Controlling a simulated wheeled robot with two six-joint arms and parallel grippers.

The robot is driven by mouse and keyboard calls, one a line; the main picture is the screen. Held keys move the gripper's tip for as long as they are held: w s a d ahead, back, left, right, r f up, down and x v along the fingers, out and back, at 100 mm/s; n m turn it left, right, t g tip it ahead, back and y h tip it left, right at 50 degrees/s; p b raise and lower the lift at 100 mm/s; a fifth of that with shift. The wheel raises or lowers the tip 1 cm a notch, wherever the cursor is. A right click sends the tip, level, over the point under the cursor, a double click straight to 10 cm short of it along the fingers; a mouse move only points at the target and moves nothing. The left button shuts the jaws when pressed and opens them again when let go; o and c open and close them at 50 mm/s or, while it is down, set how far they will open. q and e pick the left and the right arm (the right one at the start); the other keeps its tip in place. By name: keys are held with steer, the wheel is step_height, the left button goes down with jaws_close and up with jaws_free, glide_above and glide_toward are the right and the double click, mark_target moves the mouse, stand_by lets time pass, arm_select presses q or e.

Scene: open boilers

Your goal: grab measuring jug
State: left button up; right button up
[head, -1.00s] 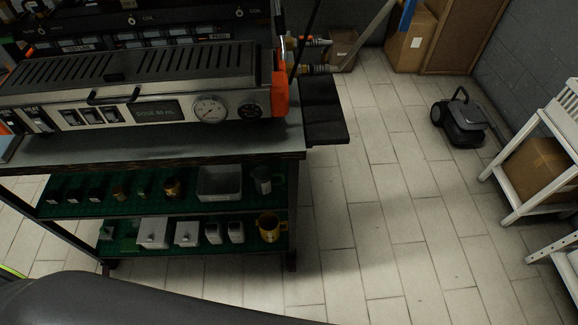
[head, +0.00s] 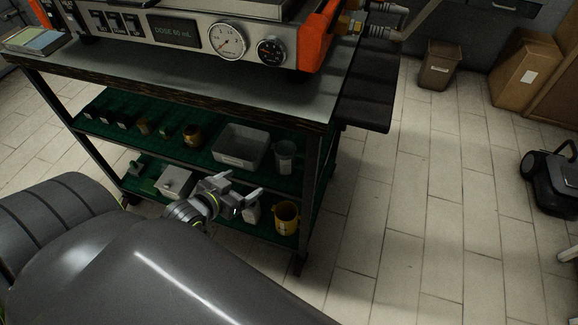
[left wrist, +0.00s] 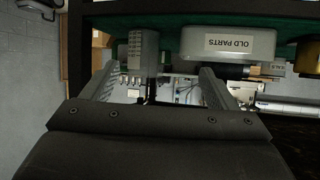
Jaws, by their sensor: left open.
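The measuring jug (head: 285,157) is a grey jug at the right end of the cart's upper green shelf. In the left wrist view the jug (left wrist: 142,52) shows as a grey body with marks, ahead of the space between my fingers and nearer the left finger. My left gripper (head: 243,188) is open and empty, in front of the cart, and appears below and left of the jug in the head view. Both open fingers of the left gripper (left wrist: 157,80) show in the wrist view, apart from the jug. My right gripper is not in view.
A grey bin (head: 240,147) labelled OLD PARTS stands beside the jug. A yellow mug (head: 286,218) is on the lower shelf. The cart's corner post (head: 317,190) stands right of the jug. Open floor (head: 420,220) lies to the right.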

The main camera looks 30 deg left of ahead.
mark_target(279, 161)
arm_select(q)
steer(key=shift+t+h, duration=0.4)
steer(key=shift+h, duration=0.1)
steer(key=w+d, duration=0.1)
steer(key=w, duration=0.2)
steer(key=w+d+b, duration=0.1)
steer(key=w, duration=0.3)
steer(key=w+d+f+b, duration=0.1)
steer(key=w, duration=0.3)
steer(key=b+x, duration=0.1)
steer(key=x, duration=0.4)
steer(key=shift+w+f, duration=0.25)
steer(key=shift+w, duration=0.05)
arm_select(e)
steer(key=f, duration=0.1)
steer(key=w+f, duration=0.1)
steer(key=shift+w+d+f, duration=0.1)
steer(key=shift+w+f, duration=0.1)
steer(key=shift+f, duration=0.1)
arm_select(q)
steer(key=shift+c, duration=0.2)
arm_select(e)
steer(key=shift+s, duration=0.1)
arm_select(q)
steer(key=shift+c, duration=1.1)
steer(key=c, duration=0.8)
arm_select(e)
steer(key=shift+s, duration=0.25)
